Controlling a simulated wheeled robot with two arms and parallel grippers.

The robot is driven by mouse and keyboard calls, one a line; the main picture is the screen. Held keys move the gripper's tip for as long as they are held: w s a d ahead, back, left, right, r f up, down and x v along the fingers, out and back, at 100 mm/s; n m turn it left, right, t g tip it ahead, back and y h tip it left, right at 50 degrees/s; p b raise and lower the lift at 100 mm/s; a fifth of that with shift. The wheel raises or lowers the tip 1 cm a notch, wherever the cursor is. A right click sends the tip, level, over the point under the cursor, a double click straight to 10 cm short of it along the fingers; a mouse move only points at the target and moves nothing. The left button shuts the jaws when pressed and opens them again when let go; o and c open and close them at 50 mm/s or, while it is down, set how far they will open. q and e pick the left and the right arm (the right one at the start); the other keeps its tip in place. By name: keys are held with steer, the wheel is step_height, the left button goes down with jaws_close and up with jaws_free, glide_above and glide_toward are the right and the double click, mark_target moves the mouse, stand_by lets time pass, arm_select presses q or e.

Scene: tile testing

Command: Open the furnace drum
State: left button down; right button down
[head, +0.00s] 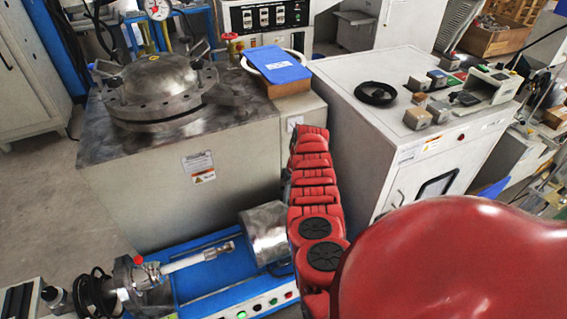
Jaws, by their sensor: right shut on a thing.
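The furnace drum, a silver metal cylinder (267,232), sits on a blue bench unit (200,285) at the bottom centre. A white tube on a metal fitting points toward its left side. My right arm comes in from the lower right. Its red, segmented gripper (308,215) stands against the right side of the drum and covers that side. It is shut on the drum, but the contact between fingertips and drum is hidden. I cannot tell from this view whether the drum is open or closed. My left gripper is not in view.
A large grey cabinet (120,185) with a round bolted metal lid (155,85) stands behind the drum. A blue folder (277,66) lies at its right. A white cabinet (350,150) with instruments on top stands to the right. Grey floor is clear at the left.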

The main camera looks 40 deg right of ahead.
steer(key=c, duration=0.8)
jaws_free()
steer(key=shift+r, duration=0.35)
steer(key=d+r+p, duration=0.2)
steer(key=d+r, duration=0.1)
steer(key=r, duration=1.3)
steer(key=shift+s+r, duration=0.2)
steer(key=shift+s, duration=0.25)
steer(key=shift+d, duration=0.1)
